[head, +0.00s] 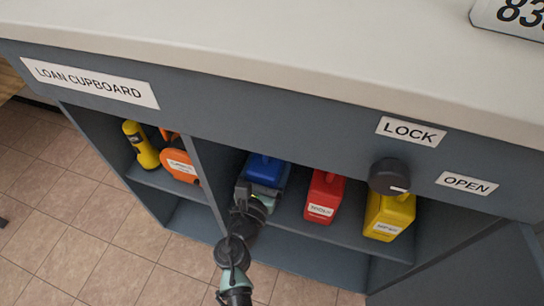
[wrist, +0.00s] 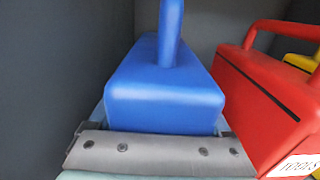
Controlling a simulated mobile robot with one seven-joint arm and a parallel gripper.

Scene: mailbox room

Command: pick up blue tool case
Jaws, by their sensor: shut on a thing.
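The blue tool case (head: 265,166) stands on the cupboard shelf, just right of the divider. In the wrist view the blue case (wrist: 165,95) fills the middle, its handle rising out of the top of the picture. My gripper (head: 262,187) reaches into the compartment from the front and is shut on the blue case. The gripper's grey part (wrist: 155,152) crosses the bottom of the wrist view and hides the case's lower front. The exact finger contact is hidden.
A red case (head: 323,196) stands close on the right, with a yellow case (head: 389,214) beyond it. The divider (head: 209,165) is close on the left. An orange thing (head: 180,165) and a yellow torch-like thing (head: 140,144) stand in the left compartment. A dark knob (head: 389,176) sticks out at right.

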